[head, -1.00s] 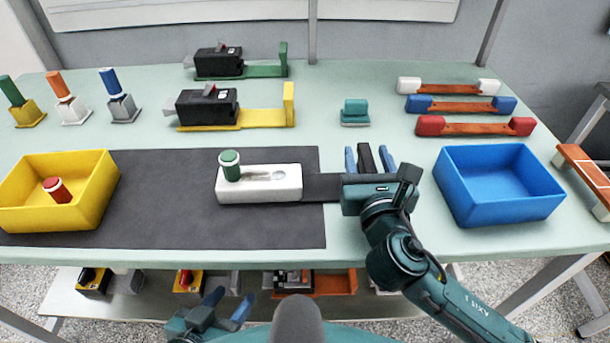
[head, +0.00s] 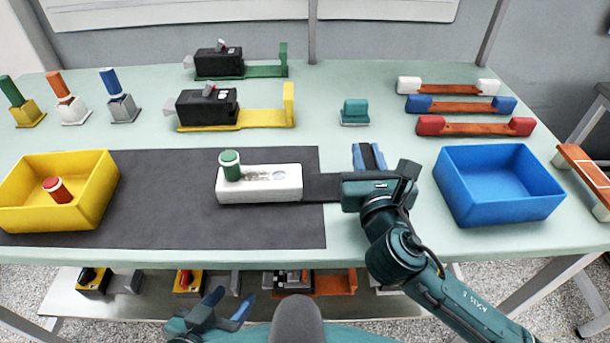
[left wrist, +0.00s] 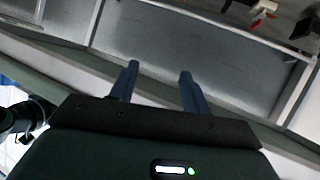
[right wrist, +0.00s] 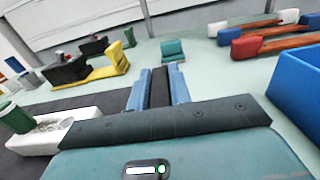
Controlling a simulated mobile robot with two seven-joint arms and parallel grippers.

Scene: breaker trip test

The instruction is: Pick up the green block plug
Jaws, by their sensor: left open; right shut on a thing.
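A green plug (head: 230,165) with a pale rim stands at the left end of a white block (head: 287,183) on the dark mat; in the right wrist view the plug (right wrist: 16,119) is at the left edge. The block has a recess right of the plug. A dark strip (head: 322,187) runs from the block toward my right gripper (head: 367,150). That gripper's blue fingers are shut on a dark bar (right wrist: 158,88); I cannot tell whether the bar joins the strip. My left gripper (head: 232,297) is open and empty, low before the table, away from the plug.
A yellow bin (head: 95,195) holding a red plug (head: 56,189) stands left. A blue bin (head: 500,190) stands close right of my right gripper. Another green plug (head: 11,90) in a yellow base is far left. Black breakers (head: 208,105) and red-ended bars (head: 475,126) lie behind.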

